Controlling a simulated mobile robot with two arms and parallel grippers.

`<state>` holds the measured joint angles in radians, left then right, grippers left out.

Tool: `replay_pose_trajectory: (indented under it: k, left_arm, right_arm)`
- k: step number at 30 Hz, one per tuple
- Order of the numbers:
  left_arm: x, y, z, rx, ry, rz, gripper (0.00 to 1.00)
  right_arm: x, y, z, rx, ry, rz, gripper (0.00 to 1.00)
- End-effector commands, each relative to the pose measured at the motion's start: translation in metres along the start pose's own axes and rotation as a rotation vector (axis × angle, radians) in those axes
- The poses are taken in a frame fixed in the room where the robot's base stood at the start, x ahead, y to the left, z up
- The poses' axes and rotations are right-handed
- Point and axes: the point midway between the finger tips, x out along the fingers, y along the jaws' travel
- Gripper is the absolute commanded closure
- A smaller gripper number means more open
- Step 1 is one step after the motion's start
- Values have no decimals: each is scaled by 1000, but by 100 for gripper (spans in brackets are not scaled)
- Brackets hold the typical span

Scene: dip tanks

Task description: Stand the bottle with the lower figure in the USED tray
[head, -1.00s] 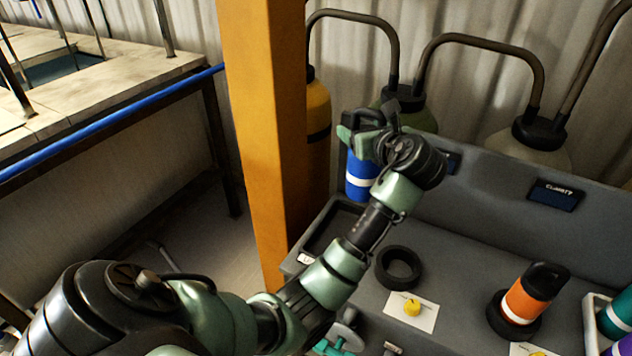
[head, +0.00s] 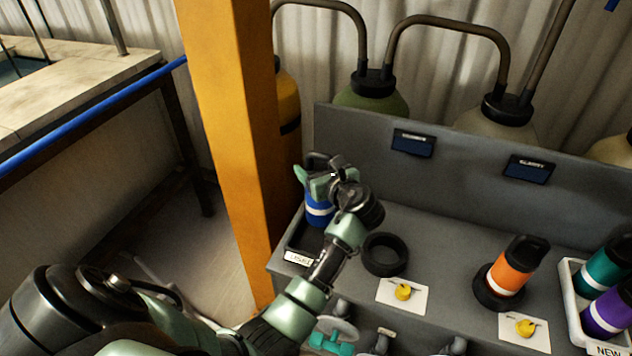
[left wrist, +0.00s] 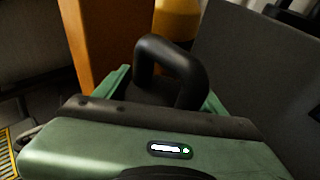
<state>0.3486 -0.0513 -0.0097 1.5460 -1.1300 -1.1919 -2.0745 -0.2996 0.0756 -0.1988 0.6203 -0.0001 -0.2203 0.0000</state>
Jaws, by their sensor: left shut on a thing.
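A blue bottle (head: 319,213) with a white band and a black looped cap is at the left end of the grey bench. My left gripper (head: 322,176) is shut on its top; the black loop (left wrist: 172,65) rises between the fingers in the left wrist view. The bottle is upright over or in a dark tray (head: 298,258) with a white label, too small to read surely. Whether its base touches the tray floor is hidden. An orange bottle (head: 512,268) stands in a black ring at the right. Two small displays (head: 412,143) (head: 529,168) are on the back panel; their figures are unreadable. My right gripper is out of view.
An empty black ring (head: 385,255) lies right of the tray. A white tray (head: 570,290) labelled NEW holds teal and purple bottles at the right edge. A yellow post (head: 225,130) stands close left of the bench.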

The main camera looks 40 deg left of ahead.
Motion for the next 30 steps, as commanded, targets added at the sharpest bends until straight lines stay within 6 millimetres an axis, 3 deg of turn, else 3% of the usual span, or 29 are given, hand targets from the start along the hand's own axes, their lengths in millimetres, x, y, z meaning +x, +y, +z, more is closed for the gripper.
replay_pose_trajectory:
  k: [3, 13, 26, 27, 28, 30]
  left_arm:
    - [2, -1, -5, -2, -4, -2, 100]
    - [14, 0, -44, -1, -4, -1, 100]
    - [16, -1, -49, -2, -5, -2, 100]
    - [16, 0, -51, -1, -1, -1, 19]
    - [16, 0, -51, -1, -1, -1, 10]
    - [16, 0, -51, -1, -1, -1, 8]
  right_arm:
    - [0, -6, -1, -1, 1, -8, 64]
    - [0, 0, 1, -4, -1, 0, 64]
    - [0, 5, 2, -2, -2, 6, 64]
    - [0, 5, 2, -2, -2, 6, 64]
    - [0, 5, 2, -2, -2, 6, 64]
    - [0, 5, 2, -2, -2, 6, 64]
